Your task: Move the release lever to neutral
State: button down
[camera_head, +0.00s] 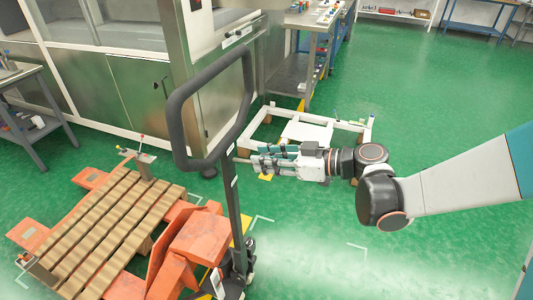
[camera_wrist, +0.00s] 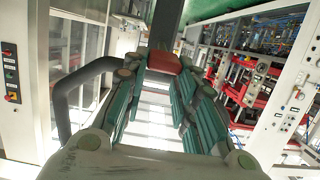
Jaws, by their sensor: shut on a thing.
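The pallet truck's dark tiller (camera_head: 229,205) stands upright, with a black loop handle (camera_head: 175,125) at its top. My gripper (camera_head: 257,163) is at the right side of the tiller, below the loop. In the wrist view, a red block (camera_wrist: 165,62), which looks like the release lever, sits between the tips of my gripper (camera_wrist: 163,72), in front of the dark tiller (camera_wrist: 166,22). The fingers are shut on it. In the head view the lever is hidden by the fingers, and its exact position cannot be told.
The orange truck body (camera_head: 200,243) and a slatted wooden pallet (camera_head: 105,225) lie at lower left. A steel machine cabinet (camera_head: 150,90) stands behind the handle. A white frame (camera_head: 345,125) lies on the floor behind my gripper. Green floor to the right is free.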

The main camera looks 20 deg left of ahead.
jog(key=shift+f, duration=0.35)
jog(key=c, duration=1.2)
grip_release()
jog(key=shift+d, duration=0.1)
jog(key=v, duration=0.6)
jog(key=shift+d+r+p, duration=0.2)
jog(key=shift+d+p, duration=0.1)
jog(key=shift+d, duration=0.1)
jog(key=shift+s, duration=0.1)
